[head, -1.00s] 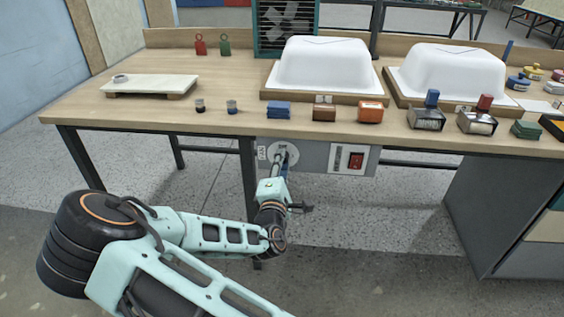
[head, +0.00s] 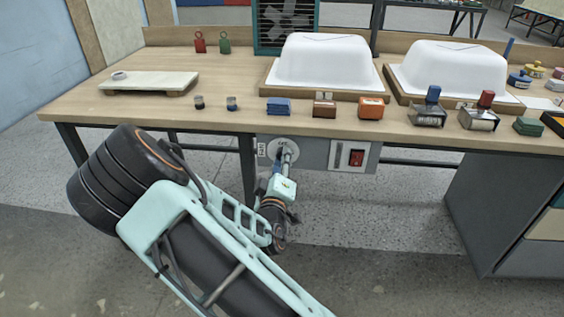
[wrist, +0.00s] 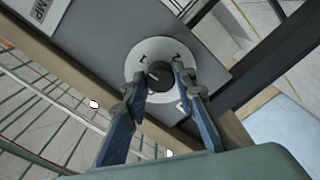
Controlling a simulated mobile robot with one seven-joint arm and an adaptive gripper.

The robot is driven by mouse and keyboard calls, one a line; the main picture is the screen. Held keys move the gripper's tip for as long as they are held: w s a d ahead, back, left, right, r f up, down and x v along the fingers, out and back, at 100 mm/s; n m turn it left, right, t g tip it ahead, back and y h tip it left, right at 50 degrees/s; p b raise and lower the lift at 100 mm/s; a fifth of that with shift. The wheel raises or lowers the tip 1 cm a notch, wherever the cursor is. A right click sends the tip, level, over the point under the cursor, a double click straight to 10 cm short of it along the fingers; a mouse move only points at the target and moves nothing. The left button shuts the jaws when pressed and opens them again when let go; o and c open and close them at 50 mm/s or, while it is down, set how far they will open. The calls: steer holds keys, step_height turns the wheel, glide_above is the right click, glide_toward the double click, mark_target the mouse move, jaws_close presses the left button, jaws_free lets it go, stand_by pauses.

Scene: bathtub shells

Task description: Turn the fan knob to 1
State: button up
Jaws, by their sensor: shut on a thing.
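The knob (wrist: 158,75) is small, dark and round. It sits at the middle of a round white dial (wrist: 147,49) with dark marks, on a grey panel. My gripper (wrist: 160,80) is shut on the knob, with one blue-grey finger on either side of it. In the head view the dial (head: 271,147) is on the panel under the table's front edge, and my gripper (head: 286,160) reaches it from below and in front. The knob is hidden there. I cannot read the dial's numbers or the knob's setting. A fan (head: 287,24) in a teal frame stands at the table's back.
A red rocker switch (head: 356,158) is on the panel right of the dial. The panel (head: 313,154) hangs below the wooden table (head: 150,113). White tub shells (head: 324,62) and stamps stand above. A table leg (head: 247,170) is close left of my gripper.

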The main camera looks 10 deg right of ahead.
steer(key=shift+m, duration=0.6)
steer(key=o, duration=1.2)
steer(key=shift+c, duration=0.2)
steer(key=shift+s, duration=0.1)
steer(key=v, duration=0.7)
steer(key=shift+s, duration=0.15)
steer(key=shift+a+r, duration=0.1)
